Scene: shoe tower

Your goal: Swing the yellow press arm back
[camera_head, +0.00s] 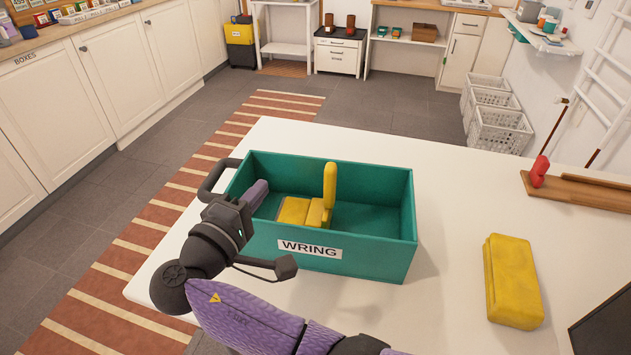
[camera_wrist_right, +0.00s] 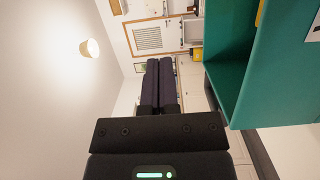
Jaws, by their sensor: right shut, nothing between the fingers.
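A green box (camera_head: 384,251) labelled WRING stands on the white table and also shows at the right of the right wrist view (camera_wrist_right: 233,80). Inside it is a yellow block-shaped press part (camera_head: 300,211). The yellow press arm (camera_head: 330,188) stands upright at the right end of that part, rising above the box rim. My right gripper (camera_head: 258,192) is at the box's left end, left of the press arm and apart from it. Its purple fingers (camera_wrist_right: 160,85) are shut and empty, pointing away from me. My left gripper is not in view.
A yellow sponge-like block (camera_head: 513,280) lies on the white table (camera_head: 446,190) right of the box. A wooden tray with a red object (camera_head: 539,171) is at the far right, and a dark panel (camera_head: 603,325) at the lower right corner. The table between box and block is clear.

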